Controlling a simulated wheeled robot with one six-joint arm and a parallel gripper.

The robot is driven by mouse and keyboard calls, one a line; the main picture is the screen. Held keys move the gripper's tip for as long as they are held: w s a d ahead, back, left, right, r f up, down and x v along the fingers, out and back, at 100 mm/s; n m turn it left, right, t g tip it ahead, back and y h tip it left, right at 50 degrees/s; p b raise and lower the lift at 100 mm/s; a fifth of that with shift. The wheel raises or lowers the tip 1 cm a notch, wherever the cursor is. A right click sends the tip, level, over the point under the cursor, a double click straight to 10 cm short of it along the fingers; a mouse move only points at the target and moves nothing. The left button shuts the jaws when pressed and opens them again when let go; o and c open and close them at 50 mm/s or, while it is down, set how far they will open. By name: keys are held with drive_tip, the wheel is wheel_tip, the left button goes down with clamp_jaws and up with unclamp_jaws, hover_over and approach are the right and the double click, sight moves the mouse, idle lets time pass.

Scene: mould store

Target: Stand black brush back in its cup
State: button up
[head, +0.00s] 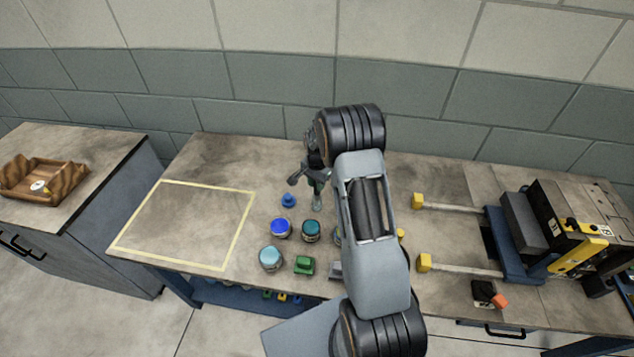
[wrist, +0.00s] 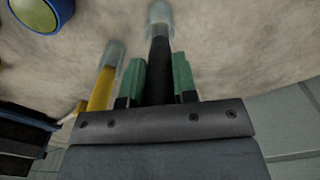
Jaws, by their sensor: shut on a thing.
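The black brush (wrist: 159,58) is between the two green fingers of my gripper (wrist: 160,80) in the wrist view, which are shut on it. Its pale, blurred end points to the top of that view, over the bare worktop. A yellow brush (wrist: 101,88) with a similar pale end shows just left of my fingers, apart from the black one. In the head view my gripper (head: 317,192) is over the back middle of the bench, and my arm hides much around it. I cannot pick out the black brush there or tell which thing is its cup.
On the bench (head: 440,180) stand a blue jar (head: 280,228), a teal jar (head: 311,231), a pale teal jar (head: 271,259), a green block (head: 304,265) and a small blue piece (head: 288,201). A machine (head: 560,225) is at right. The yellow-outlined area (head: 185,222) at left is clear.

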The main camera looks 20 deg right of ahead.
drive_tip(key=o, duration=1)
drive_tip(key=shift+r, duration=0.15)
wheel_tip(320, 180, up, 14)
drive_tip(key=b, duration=0.1)
drive_tip(key=shift+f+b, duration=0.2)
drive_tip(key=shift+b, duration=0.1)
idle(0.5)
